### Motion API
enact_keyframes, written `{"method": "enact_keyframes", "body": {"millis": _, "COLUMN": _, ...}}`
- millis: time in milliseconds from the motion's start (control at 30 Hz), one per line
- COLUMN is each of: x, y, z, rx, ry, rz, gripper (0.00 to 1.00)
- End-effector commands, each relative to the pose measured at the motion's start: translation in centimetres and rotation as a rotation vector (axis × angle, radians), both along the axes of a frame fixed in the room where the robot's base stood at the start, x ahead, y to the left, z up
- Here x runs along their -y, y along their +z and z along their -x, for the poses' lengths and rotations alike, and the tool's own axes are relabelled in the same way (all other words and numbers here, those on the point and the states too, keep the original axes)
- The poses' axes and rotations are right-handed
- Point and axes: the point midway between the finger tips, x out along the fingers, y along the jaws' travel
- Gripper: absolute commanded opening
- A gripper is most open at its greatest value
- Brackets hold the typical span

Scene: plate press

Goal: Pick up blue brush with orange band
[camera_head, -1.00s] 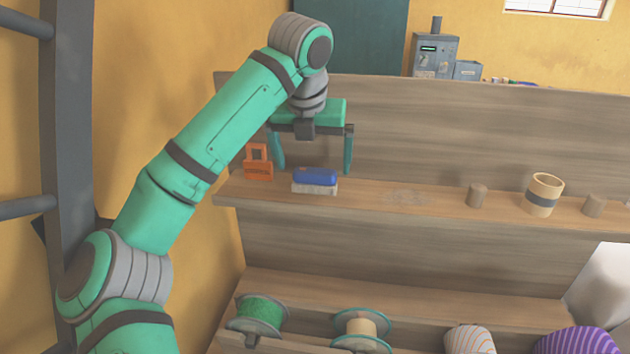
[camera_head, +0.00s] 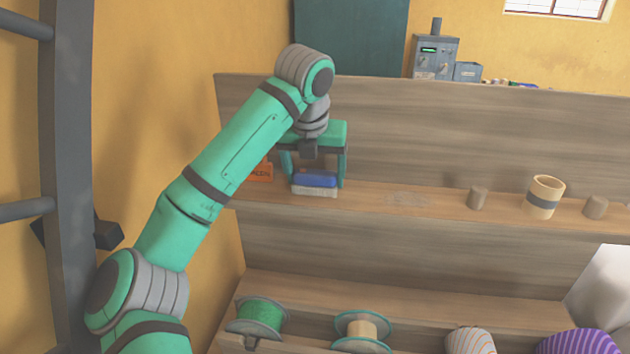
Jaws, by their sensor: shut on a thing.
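The brush (camera_head: 313,191) has a blue top and pale bristles and rests on the upper shelf near its left end. I cannot make out an orange band on it. My gripper (camera_head: 317,181) points down over the brush and is shut on it, one green finger at each side. The brush still appears to sit on the shelf, bristles down.
An orange block (camera_head: 260,173) stands close to the left of the gripper, partly hidden by my arm. A wooden backboard (camera_head: 450,130) rises behind. The shelf between is clear.

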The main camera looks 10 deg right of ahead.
Motion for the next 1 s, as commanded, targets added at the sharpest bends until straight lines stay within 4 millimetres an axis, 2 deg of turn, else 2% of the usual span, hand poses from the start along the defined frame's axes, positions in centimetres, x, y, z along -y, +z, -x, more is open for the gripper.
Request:
{"method": "enact_keyframes", "body": {"millis": 233, "x": 0.0, "y": 0.6, "z": 0.0, "rx": 0.001, "ry": 0.000, "rz": 0.000, "gripper": 0.54}}
{"method": "enact_keyframes", "body": {"millis": 367, "x": 0.0, "y": 1.9, "z": 0.0, "rx": 0.003, "ry": 0.001, "rz": -0.001, "gripper": 0.54}}
{"method": "enact_keyframes", "body": {"millis": 467, "x": 0.0, "y": 3.7, "z": -0.1, "rx": 0.004, "ry": 0.002, "rz": -0.001, "gripper": 0.54}}
{"method": "enact_keyframes", "body": {"millis": 800, "x": 0.1, "y": 12.2, "z": 0.0, "rx": 0.005, "ry": 0.002, "rz": -0.001, "gripper": 0.54}}
{"method": "enact_keyframes", "body": {"millis": 1000, "x": 0.0, "y": 15.8, "z": 0.0, "rx": 0.003, "ry": 0.001, "rz": 0.001, "gripper": 0.54}}
